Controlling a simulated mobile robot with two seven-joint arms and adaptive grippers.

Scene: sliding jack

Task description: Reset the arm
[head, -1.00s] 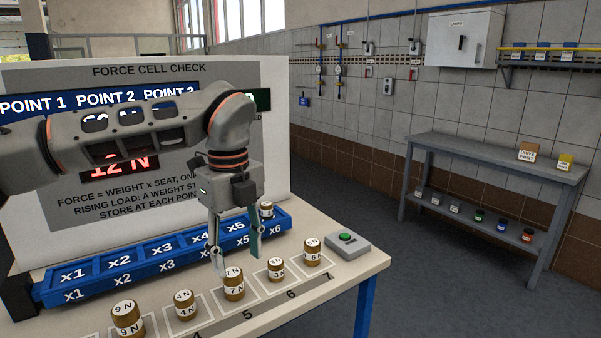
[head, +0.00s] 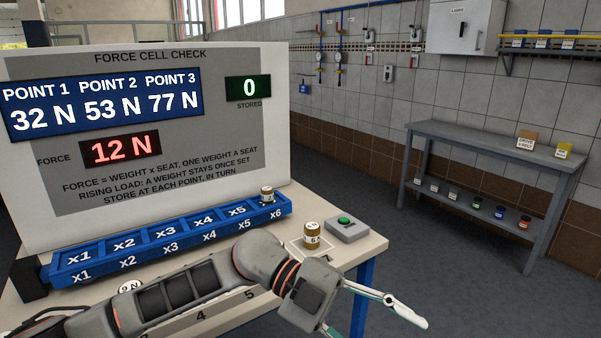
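My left arm lies low across the front of the table. Its gripper (head: 378,326) is past the table's right front corner, fingers spread and empty, one finger running partly out of the picture. My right gripper is not in view. The blue seat rack (head: 160,246), marked x1 to x6, holds one weight (head: 267,194) in seat x6; the other seats look empty. The 6 N weight (head: 312,235) stands on the table. The top of the 9 N weight (head: 130,287) shows behind my arm, which hides the other weights. The panel (head: 225,150) reads force 12 N, stored 0.
A grey workbench (head: 490,155) with small jars stands by the tiled wall. The floor between table and bench is clear.

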